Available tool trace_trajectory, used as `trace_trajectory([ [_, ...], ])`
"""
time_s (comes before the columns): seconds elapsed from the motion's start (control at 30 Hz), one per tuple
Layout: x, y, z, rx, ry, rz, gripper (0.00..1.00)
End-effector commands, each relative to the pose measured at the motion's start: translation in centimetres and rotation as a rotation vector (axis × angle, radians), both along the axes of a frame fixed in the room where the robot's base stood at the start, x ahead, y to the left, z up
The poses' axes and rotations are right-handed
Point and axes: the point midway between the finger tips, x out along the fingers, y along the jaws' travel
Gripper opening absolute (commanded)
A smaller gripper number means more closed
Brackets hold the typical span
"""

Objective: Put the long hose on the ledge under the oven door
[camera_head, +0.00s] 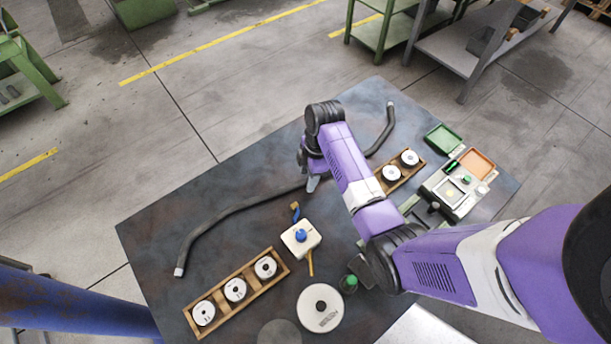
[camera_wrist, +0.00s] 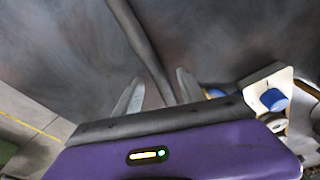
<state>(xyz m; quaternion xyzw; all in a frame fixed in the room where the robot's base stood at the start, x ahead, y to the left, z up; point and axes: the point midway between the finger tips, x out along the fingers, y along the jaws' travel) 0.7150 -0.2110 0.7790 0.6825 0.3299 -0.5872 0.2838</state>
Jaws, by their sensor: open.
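The long hose (camera_head: 225,218) is dark and thin. It lies in an S-curve across the dark table, with a pale tip at the lower left and its other end at the upper right. My arm hides its middle part. My gripper (camera_head: 309,181) is low over that middle part. In the wrist view the hose (camera_wrist: 139,36) runs down between the two open grey fingers of my gripper (camera_wrist: 160,76), closer to the right one. I cannot tell whether they touch it. No oven door or ledge can be made out.
The dark table (camera_head: 190,230) also holds a wooden tray with white discs (camera_head: 239,293), a white block with a blue knob (camera_head: 300,238), a white round lid (camera_head: 320,308), and a device (camera_head: 458,191) at the right. Green benches (camera_head: 30,65) stand beyond.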

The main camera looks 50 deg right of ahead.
Motion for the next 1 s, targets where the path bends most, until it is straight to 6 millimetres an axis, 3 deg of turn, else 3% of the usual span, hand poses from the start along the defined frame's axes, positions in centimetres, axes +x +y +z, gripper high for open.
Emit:
trace_trajectory([
  [0.3, 0.04, 0.09, -0.57, 0.000, 0.000, 0.000, 0.47],
  [0.5, 0.04, 0.08, -0.55, 0.000, 0.000, 0.000, 0.08],
  [0.57, 0.03, 0.08, -0.55, 0.000, 0.000, 0.000, 0.00],
  [1.0, 0.03, 0.07, -0.52, 0.000, 0.000, -0.001, 0.00],
])
